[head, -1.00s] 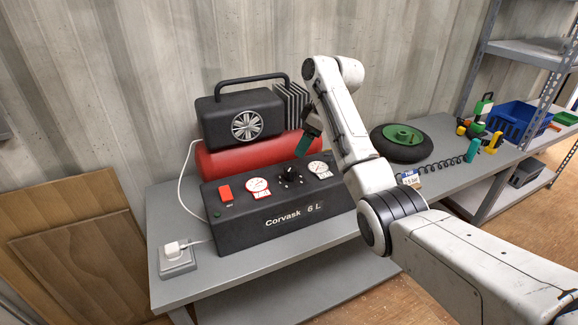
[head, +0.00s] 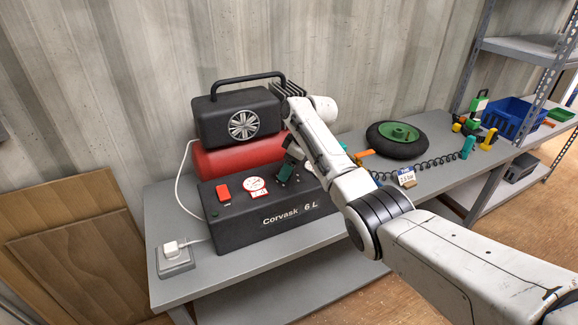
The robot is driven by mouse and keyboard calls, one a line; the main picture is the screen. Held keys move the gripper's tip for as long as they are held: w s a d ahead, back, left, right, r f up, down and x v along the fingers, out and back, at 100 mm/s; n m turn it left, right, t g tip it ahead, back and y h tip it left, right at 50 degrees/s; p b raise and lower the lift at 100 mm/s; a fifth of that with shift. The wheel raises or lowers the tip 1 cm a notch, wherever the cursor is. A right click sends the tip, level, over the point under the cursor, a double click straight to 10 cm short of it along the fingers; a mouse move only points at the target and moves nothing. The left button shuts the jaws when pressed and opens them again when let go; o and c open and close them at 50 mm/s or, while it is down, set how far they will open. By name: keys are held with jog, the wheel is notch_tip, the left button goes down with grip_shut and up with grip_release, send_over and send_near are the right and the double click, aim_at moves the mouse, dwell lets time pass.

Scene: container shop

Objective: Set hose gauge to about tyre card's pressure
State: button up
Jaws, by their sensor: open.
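The black Corvask 6 L compressor (head: 262,222) sits on the grey bench. Its left gauge (head: 254,184) is in view; its needle is too small to read. The right gauge and the black knob between the gauges are hidden behind my gripper and arm. My gripper (head: 284,174) is open, with its teal fingertips down at the knob's place; I cannot tell whether they touch the knob. The tyre card (head: 407,177), which seems to read 2.5 bar, stands in front of the green-hubbed tyre (head: 396,138).
A red switch (head: 224,193) is left of the left gauge. A red tank (head: 215,160) and motor housing (head: 238,115) rise behind the panel. A coiled black hose (head: 432,162) lies right of my arm. A blue crate (head: 511,116) stands at the far right.

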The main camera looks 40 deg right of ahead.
jog(key=c, duration=1)
jog(key=shift+c, duration=0.2)
jog(key=shift+r+m+p, duration=0.1)
jog(key=shift+m+p, duration=0.2)
